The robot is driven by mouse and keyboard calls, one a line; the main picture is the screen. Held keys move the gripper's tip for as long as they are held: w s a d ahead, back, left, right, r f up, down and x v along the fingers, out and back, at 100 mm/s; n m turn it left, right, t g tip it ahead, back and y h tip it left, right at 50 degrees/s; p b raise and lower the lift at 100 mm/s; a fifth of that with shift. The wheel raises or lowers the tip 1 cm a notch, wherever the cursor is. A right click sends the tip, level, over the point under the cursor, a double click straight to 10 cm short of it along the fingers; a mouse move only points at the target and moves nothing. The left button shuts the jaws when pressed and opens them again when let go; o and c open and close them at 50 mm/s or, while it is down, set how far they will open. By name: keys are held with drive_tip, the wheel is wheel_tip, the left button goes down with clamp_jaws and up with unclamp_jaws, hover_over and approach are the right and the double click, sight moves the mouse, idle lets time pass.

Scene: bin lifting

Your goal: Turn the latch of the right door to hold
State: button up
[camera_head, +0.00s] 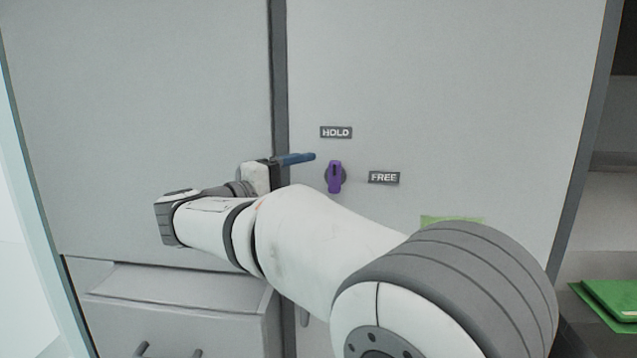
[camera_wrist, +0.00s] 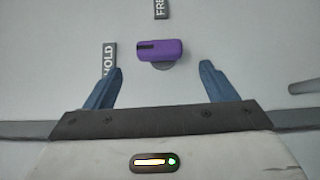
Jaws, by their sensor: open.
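The right door (camera_head: 460,90) is a flat grey panel. Its purple latch (camera_head: 335,178) sits upright on a round grey base, lined up with the HOLD label (camera_head: 336,132) above it. In the wrist view the latch (camera_wrist: 170,50) lies across, its dark-marked end toward the HOLD label (camera_wrist: 109,62). My gripper (camera_head: 300,158) is just left of the latch in the head view; one blue finger shows clearly. In the wrist view my gripper (camera_wrist: 161,72) is open and empty, with the latch ahead of the gap between its fingertips, apparently apart from them.
The FREE label (camera_head: 384,177) is right of the latch. A dark vertical seam (camera_head: 280,80) divides the right door from the left panel (camera_head: 140,90). A drawer (camera_head: 180,310) juts out at lower left. A green object (camera_head: 610,300) lies on a shelf at right.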

drive_tip(key=v, duration=0.3)
drive_tip(key=shift+d, duration=0.15)
